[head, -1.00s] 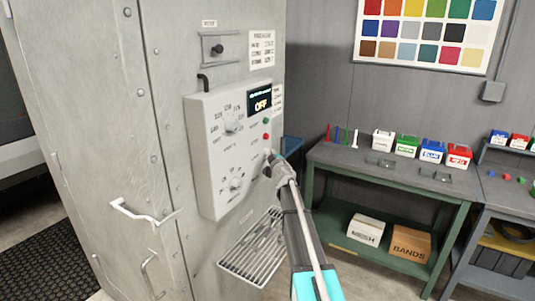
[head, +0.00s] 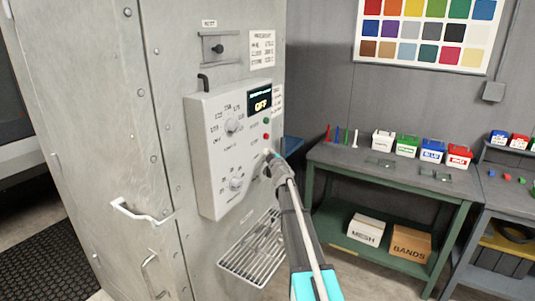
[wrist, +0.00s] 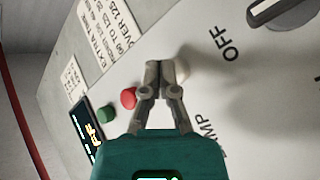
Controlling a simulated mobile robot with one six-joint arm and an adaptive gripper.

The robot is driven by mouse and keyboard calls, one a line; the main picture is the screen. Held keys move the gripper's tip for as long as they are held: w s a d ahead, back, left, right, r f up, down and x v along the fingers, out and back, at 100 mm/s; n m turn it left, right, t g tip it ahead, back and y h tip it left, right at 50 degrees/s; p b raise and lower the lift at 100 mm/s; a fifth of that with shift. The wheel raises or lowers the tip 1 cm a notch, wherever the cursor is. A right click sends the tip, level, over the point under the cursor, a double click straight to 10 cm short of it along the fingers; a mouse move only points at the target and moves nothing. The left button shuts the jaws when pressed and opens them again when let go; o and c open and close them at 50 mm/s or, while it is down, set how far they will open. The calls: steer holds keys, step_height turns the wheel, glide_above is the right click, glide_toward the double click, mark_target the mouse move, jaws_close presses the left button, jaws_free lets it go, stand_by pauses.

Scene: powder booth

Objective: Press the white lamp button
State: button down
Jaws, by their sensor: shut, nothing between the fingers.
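The control panel (head: 222,175) is a pale box on the grey metal cabinet, with a display reading OFF (head: 260,103). The white lamp button (wrist: 183,71) shows in the wrist view just right of my fingertips, partly covered by them, near the lettering "MP". I cannot make it out clearly in the head view. My gripper (head: 270,160) is shut and empty at the panel's lower right edge; in the wrist view its fingertips (wrist: 158,66) are together over the panel face. I cannot tell whether they touch the panel or the button.
A red button (wrist: 129,98) and a green button (wrist: 105,115) sit left of my fingers. A black knob (wrist: 280,10) is at upper right. A wire rack (head: 250,250) juts out below the panel. A green bench (head: 390,185) with small bins stands to the right.

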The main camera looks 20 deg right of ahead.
steer(key=shift+s+d, duration=0.55)
steer(key=shift+s, duration=0.2)
steer(key=shift+d, duration=0.1)
stand_by(0.3)
steer(key=shift+s+d, duration=0.9)
steer(key=shift+s, duration=0.3)
steer(key=shift+s+d, duration=0.9)
steer(key=shift+s, duration=0.25)
